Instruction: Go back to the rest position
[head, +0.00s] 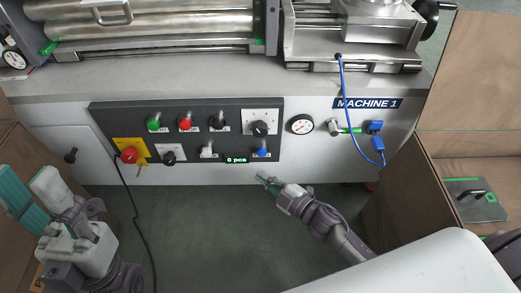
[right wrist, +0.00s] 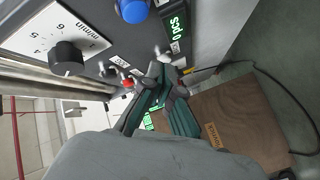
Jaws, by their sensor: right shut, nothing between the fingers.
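My right gripper (head: 267,180) is in the middle of the head view, in front of the lower edge of the dark control panel (head: 222,116). It is shut and empty, and apart from the blue button (head: 262,152) above it. In the right wrist view its fingertips (right wrist: 162,68) meet, with the blue button (right wrist: 133,10) and the counter display (right wrist: 177,25) beyond. My left gripper (head: 30,190) is at the lower left of the head view. Its fingers stand apart with nothing seen between them.
The panel belongs to Machine 1 (head: 366,103) and carries several buttons and knobs, including a red button on a yellow plate (head: 128,155). The display (head: 236,160) reads 0 pcs. Brown wooden panels (head: 405,195) stand at right. Green floor (head: 200,230) between the arms is clear except a black cable (head: 135,215).

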